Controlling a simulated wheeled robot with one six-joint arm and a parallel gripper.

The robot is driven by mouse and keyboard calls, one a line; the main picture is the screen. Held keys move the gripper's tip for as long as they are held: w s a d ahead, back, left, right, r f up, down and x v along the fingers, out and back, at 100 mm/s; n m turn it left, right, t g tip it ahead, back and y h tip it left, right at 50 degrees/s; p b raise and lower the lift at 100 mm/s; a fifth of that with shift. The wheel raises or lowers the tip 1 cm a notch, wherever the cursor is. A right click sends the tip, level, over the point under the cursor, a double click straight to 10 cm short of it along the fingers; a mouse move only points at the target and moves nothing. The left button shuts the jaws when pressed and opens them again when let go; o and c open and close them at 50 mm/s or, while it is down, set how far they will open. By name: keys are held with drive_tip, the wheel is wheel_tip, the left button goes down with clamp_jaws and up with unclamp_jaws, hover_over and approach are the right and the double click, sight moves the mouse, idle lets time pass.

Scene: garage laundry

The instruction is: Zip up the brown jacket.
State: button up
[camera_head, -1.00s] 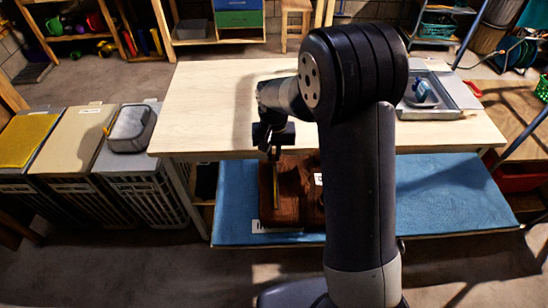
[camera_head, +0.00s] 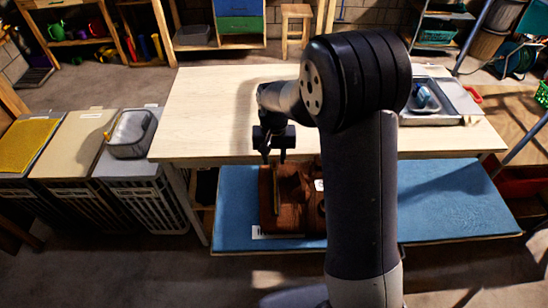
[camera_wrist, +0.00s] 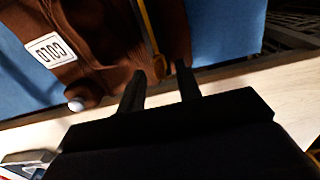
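The brown jacket (camera_head: 291,205) lies on a blue mat (camera_head: 440,205) at the near side of the pale table. A yellow zipper line (camera_head: 275,190) runs along its left part. In the wrist view, the jacket (camera_wrist: 95,60) shows a white label and the zipper line, which ends in an orange-yellow pull (camera_wrist: 160,67). My gripper (camera_head: 274,157) is above the jacket's far edge. In the wrist view its fingers (camera_wrist: 162,83) are apart and empty, and the pull appears between and just beyond their tips. Contact cannot be told. My arm hides the jacket's right side.
The pale table (camera_head: 210,110) stands just behind the mat, with its edge close to my gripper. A grey tray (camera_head: 455,105) with a blue item is on its right. Lidded hampers (camera_head: 70,145) stand at the left. The mat's right side is clear.

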sight(274, 160)
wheel_tip(274, 160, up, 10)
drive_tip(key=shift+b, duration=0.4)
